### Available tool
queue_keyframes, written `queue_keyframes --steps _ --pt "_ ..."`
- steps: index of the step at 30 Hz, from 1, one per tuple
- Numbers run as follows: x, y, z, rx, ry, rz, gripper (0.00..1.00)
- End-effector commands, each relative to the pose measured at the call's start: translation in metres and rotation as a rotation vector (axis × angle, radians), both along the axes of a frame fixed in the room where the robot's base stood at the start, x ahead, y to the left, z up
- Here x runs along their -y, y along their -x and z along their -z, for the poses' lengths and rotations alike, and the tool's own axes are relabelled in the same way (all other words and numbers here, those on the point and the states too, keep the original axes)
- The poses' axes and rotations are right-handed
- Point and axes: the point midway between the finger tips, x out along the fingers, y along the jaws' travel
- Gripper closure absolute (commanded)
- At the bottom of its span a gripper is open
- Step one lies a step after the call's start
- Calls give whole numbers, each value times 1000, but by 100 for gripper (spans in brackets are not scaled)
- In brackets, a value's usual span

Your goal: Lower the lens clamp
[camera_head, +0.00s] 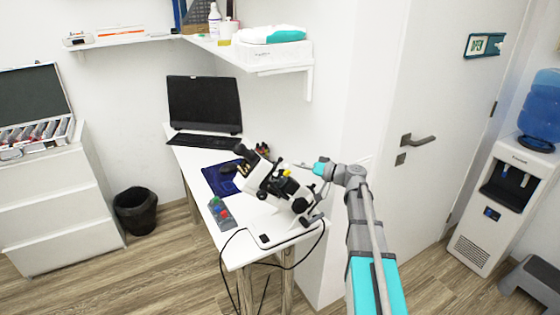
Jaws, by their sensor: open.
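A white and black lens-measuring instrument (270,187) stands tilted on the near end of the desk, its eyepiece end up to the left. A small yellow part (287,172) shows near its upper middle. The lens clamp is too small to tell apart from the other parts there. My gripper (301,166) is at the upper right side of the instrument, close to the yellow part. It is small in view and open. I cannot tell whether it touches the instrument.
The white desk (194,157) also bears a monitor (204,104), a keyboard (203,141), a blue mat (213,180) and a grey tray with coloured items (220,214). A black cable hangs off the front. A wall shelf (262,62) is above; a door (428,110) is at right.

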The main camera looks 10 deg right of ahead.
Motion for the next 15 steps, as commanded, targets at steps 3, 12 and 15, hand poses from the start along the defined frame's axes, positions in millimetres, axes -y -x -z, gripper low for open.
queue_keyframes --steps 3,12,15 --pt "-15 -11 0 0 0 -1 40" --pt "-45 -34 0 0 0 0 40" --pt "-51 -38 0 0 0 0 40"
